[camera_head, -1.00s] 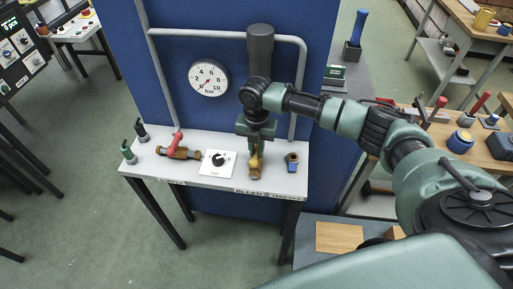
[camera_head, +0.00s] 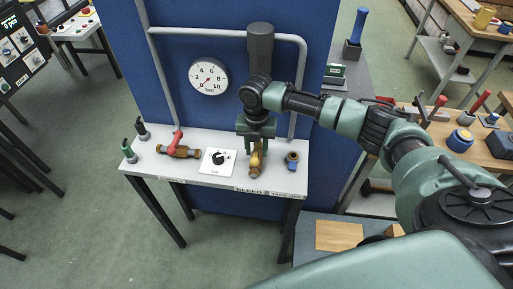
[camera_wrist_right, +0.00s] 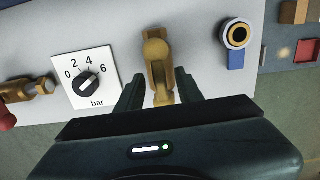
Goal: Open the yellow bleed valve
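The yellow bleed valve (camera_head: 255,165) stands on the white table above the BLEED label. In the right wrist view the valve (camera_wrist_right: 157,62) shows as a brass-coloured body with a yellowish lever pointing toward my gripper. My right gripper (camera_head: 258,149) points down over it from above. In the wrist view its two dark fingers (camera_wrist_right: 158,78) are apart, one on each side of the lever, with a visible gap on both sides. The head view partly hides the lever behind the fingers. My left gripper is not in view.
A red-handled brass valve (camera_head: 178,148), a bar dial plate (camera_head: 217,161) and a blue-and-brass fitting (camera_head: 291,160) share the white table (camera_head: 150,162). A round pressure gauge (camera_head: 208,76) hangs on the blue panel (camera_head: 180,25) behind.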

